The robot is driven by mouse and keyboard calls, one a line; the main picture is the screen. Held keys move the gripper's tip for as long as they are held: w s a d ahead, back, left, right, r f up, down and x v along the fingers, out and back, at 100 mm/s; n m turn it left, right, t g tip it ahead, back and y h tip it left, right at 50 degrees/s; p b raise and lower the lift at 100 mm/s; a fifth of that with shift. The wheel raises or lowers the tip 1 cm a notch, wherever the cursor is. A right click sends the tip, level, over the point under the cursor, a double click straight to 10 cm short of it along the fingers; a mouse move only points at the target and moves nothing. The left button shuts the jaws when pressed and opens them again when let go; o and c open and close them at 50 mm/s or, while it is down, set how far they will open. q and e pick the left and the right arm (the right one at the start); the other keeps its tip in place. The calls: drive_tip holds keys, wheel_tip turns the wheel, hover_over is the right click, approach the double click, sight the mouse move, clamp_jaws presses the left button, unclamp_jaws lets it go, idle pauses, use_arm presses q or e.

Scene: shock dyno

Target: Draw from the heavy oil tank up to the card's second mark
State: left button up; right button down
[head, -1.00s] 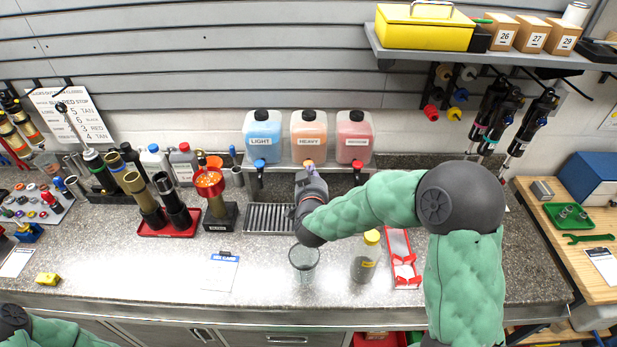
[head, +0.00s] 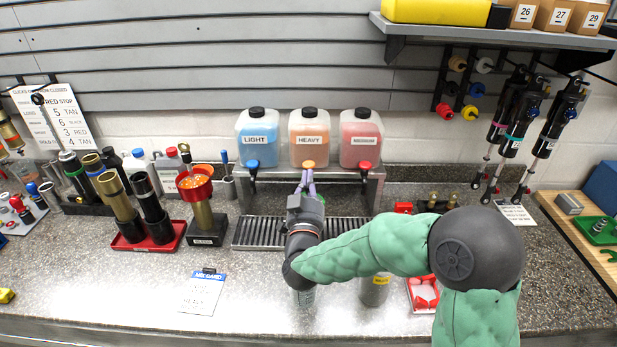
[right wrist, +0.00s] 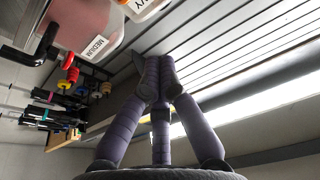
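The heavy tank (head: 309,137), labelled HEAVY and holding orange fluid, stands on a rack between the blue light tank (head: 257,140) and the red medium tank (head: 361,140). Its orange tap (head: 309,164) faces front. My right gripper (head: 308,176) points up just below this tap; contact cannot be told. In the right wrist view its fingers (right wrist: 155,62) meet at the tips, with nothing visible between them. A clear beaker (head: 304,298) stands on the counter, mostly hidden by my right arm. The mix card (head: 202,294) lies left of it; its marks are unreadable. My left gripper is out of view.
A drip grate (head: 262,233) lies under the taps. A yellow-labelled jar (head: 374,291) and a red tray (head: 423,296) sit right of the beaker, partly behind my arm. Shock bodies in a red tray (head: 150,240) stand left. The front counter around the card is clear.

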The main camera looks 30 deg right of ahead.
drive_tip(key=shift+s+a+f+h+b, duration=0.15)
drive_tip(key=shift+f+h+b, duration=0.15)
drive_tip(key=shift+b, duration=0.4)
drive_tip(key=shift+r, duration=0.1)
wheel_tip(320, 180, up, 3)
hover_over(308, 164)
drive_tip(key=s, duration=0.2)
drive_tip(key=shift+w+a+b, duration=0.1)
drive_tip(key=shift+w+b, duration=0.1)
drive_tip(key=shift+b, duration=0.1)
drive_tip(key=f, duration=0.2)
drive_tip(key=shift+a+f+b, duration=0.25)
drive_tip(key=shift+f+b, duration=0.1)
drive_tip(key=shift+b, duration=0.05)
drive_tip(key=shift+f, duration=0.6)
drive_tip(key=shift+a, duration=0.1)
drive_tip(key=shift+f, duration=0.1)
